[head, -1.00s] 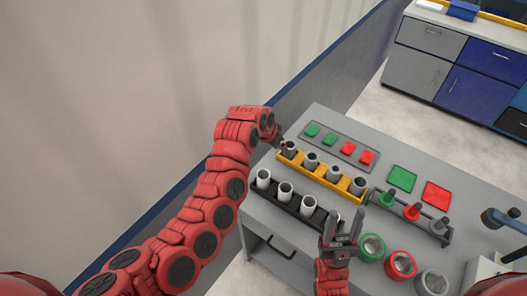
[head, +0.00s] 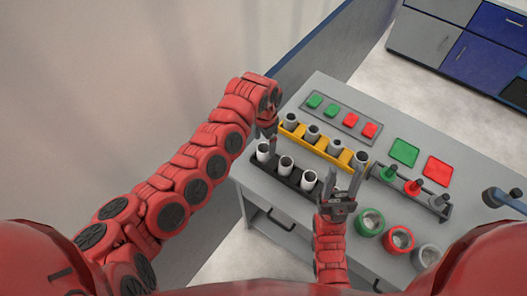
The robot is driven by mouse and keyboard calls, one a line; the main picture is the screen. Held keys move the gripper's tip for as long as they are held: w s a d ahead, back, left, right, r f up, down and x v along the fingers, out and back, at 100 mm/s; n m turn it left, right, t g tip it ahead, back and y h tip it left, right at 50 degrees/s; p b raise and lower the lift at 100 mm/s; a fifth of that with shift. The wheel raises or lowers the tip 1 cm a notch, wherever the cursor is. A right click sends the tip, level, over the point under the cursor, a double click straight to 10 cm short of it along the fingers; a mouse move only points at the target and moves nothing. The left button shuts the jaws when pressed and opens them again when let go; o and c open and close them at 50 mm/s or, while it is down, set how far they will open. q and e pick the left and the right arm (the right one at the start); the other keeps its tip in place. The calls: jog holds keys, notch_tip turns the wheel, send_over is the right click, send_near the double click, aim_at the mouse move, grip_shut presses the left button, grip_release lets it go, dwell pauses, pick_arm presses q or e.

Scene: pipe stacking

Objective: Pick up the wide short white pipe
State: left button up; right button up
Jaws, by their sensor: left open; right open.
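White pipes stand upright in a black rack (head: 296,182) on the grey table. The leftmost white pipe (head: 263,152), a middle one (head: 285,166) and another to its right (head: 308,180) show; I cannot tell their widths apart well. My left gripper (head: 271,140) is open, pointing down at the leftmost white pipe. One finger shows at that pipe's right side; the other is hard to make out, and I cannot tell whether they touch it. My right gripper (head: 342,182) is open and empty over the rack's right end, hiding what stands there.
A yellow rack (head: 322,148) with several grey pipes stands just behind the black rack. A rack with green and red-marked pieces (head: 412,188), green (head: 370,222) and red (head: 399,240) rings, and flat green (head: 404,152) and red (head: 437,171) pads lie to the right.

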aim_at(264, 148)
pick_arm(q)
jog(key=shift+f, duration=0.5)
jog(key=shift+f+p, duration=0.3)
jog(key=shift+p, duration=0.15)
notch_tip(264, 148, down, 3)
jog(key=shift+w+f+p, duration=0.15)
jog(key=shift+p, duration=0.4)
jog(key=shift+f, duration=0.6)
jog(key=c, duration=1.4)
jog(key=shift+r, duration=0.1)
jog(key=shift+c, duration=0.2)
